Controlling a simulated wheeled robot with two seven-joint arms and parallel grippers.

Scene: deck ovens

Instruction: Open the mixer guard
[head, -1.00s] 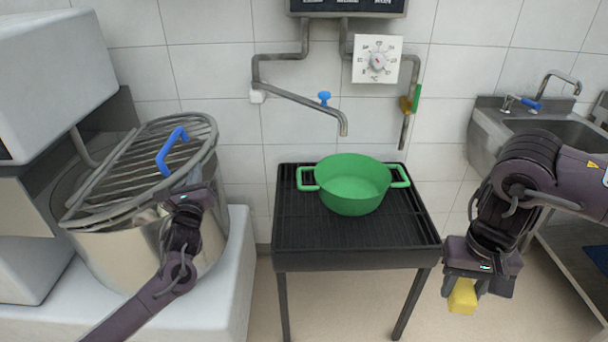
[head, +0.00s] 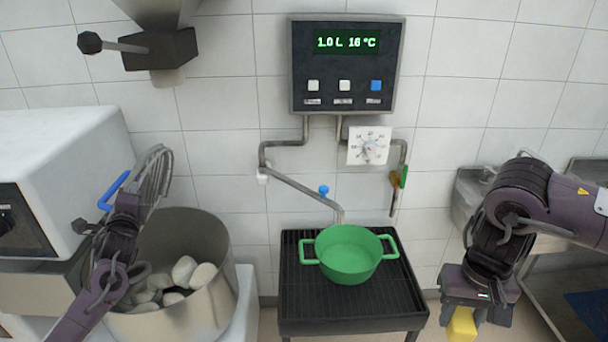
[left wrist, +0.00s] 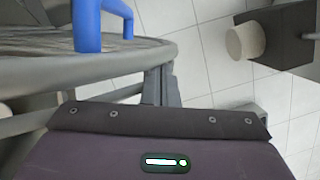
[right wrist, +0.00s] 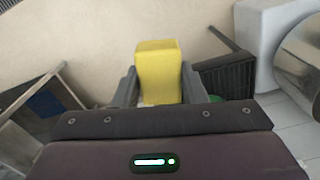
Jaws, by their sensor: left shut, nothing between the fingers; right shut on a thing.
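The mixer guard (head: 155,175), a grey wire grille with a blue handle (head: 113,190), stands swung up, nearly on edge, over the steel mixer bowl (head: 205,290). In the left wrist view the guard's rim (left wrist: 150,58) and blue handle (left wrist: 88,25) fill the upper left. My left gripper (head: 127,195) is shut and empty, close against the guard beside the handle; I cannot tell if they touch. Its closed fingers (left wrist: 160,85) show in the left wrist view. My right gripper (head: 462,318) is shut on a yellow block (right wrist: 157,72), away from the mixer.
Pale lumps (head: 185,272) lie in the bowl. A green pot (head: 348,262) stands on a black rack (head: 300,306) in the middle, below a wall pipe. A control panel (head: 347,65) hangs above it. A dark-handled fitting (head: 160,48) hangs at upper left. A sink is at right.

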